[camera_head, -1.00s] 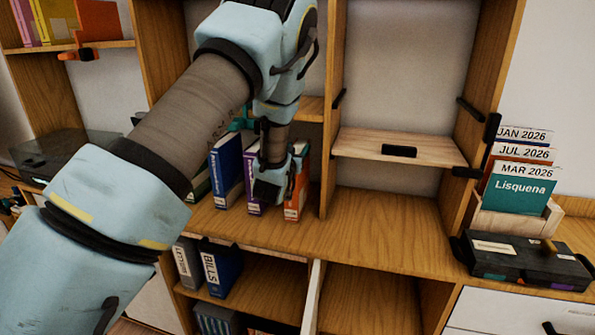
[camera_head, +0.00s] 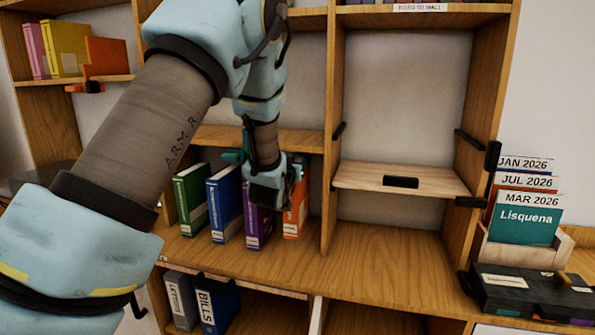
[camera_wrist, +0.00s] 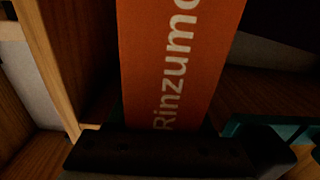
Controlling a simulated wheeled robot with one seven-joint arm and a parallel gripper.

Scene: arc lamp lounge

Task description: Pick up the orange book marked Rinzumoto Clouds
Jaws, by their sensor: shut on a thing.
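The orange book (camera_head: 296,210) stands upright at the right end of a row of books on the middle shelf of the left bay. In the wrist view its orange face (camera_wrist: 178,55) fills the middle, with the white letters "Rinzumo" readable and the rest cut off. My gripper (camera_head: 277,185) is shut on the orange book; in the wrist view the dark gripper (camera_wrist: 178,150) lies across its lower end. My gripper hides part of the book in the head view. Its lower edge sits a little higher than the purple book's; I cannot tell whether it clears the shelf.
Purple (camera_head: 257,222), blue (camera_head: 225,205) and green (camera_head: 190,200) books stand to the left. A wooden upright (camera_head: 328,190) is close on the right. The shelf to its right (camera_head: 385,250) is bare, below a small ledge (camera_head: 370,180). A card box (camera_head: 520,252) stands farther right.

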